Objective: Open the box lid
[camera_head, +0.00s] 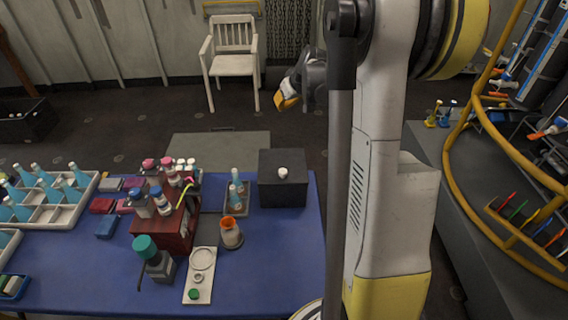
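A black box (283,192) stands on the right back corner of the blue table. Its dark flat lid (270,160) looks closed, and a small white knob (283,172) sits on the lid. My gripper (284,101), with a yellow tip, appears in the picture above the box and apart from it. Nothing shows in its grip, but the fingers are too small and turned to tell whether they are open or shut. My arm covers the area to the right of the box.
The blue table (110,260) holds a bottle tray (90,190), a red rack (165,233) with bottles, an orange-topped cup (231,233) and a small tray beside the box. A white chair (234,62) stands behind. A yellow-railed round station (462,160) is at right.

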